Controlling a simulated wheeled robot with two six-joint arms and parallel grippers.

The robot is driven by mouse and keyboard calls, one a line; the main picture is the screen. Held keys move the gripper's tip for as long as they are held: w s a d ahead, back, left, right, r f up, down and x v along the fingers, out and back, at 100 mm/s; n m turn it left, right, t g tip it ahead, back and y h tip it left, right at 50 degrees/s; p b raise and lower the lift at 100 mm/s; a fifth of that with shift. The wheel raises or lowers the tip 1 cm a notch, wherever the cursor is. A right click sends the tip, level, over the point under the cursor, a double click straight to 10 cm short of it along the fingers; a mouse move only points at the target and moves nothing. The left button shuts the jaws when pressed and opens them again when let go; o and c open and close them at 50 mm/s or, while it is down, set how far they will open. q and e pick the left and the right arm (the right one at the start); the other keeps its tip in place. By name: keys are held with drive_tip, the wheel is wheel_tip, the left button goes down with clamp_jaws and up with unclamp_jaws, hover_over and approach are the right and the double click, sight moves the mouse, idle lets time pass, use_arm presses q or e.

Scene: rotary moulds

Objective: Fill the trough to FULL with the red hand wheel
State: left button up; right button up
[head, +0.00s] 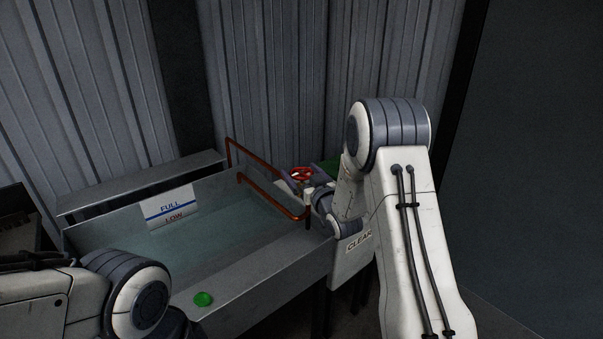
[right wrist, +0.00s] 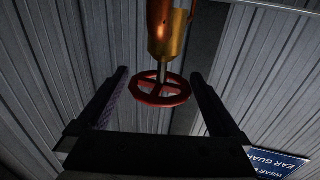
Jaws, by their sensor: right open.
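The red hand wheel (head: 301,173) sits beside the copper pipe (head: 268,190) at the right end of the metal trough (head: 270,285). In the right wrist view the wheel (right wrist: 160,90) is on a stem below a brass valve body (right wrist: 168,42). My right gripper (right wrist: 160,74) is open, with one finger on each side of the wheel and gaps visible to both. The trough holds greenish water (head: 215,230). A gauge plate (head: 168,205) on its back wall reads FULL above LOW; the water surface appears near the LOW mark. My left gripper is out of view.
A green round knob (head: 203,299) is on the trough's front edge. A CLEAR sign (head: 359,241) hangs at its right end. A green surface (head: 331,167) lies behind the wheel. A blue sign (right wrist: 278,162) is on the corrugated wall. Pipes rise close around the wheel.

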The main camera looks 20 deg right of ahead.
drive_tip(key=c, duration=1.1)
drive_tip(key=shift+c, duration=0.2)
drive_tip(key=shift+d+n+y, duration=0.1)
drive_tip(key=shift+n+y, duration=0.2)
drive_tip(key=shift+y, duration=0.2)
drive_tip(key=shift+f+n+y+b, duration=0.1)
drive_tip(key=shift+n+y+b, duration=0.35)
drive_tip(key=shift+y, duration=0.25)
drive_tip(key=n+g+y, duration=0.1)
drive_tip(key=n+y, duration=0.1)
drive_tip(key=y, duration=0.1)
drive_tip(key=shift+n+g+y, duration=0.35)
drive_tip(key=shift+g+y, duration=0.05)
drive_tip(key=n+g+y+p, duration=0.1)
drive_tip(key=n+g+y, duration=0.4)
drive_tip(key=y, duration=0.2)
drive_tip(key=shift+n+g, duration=0.4)
drive_tip(key=shift+g, duration=0.3)
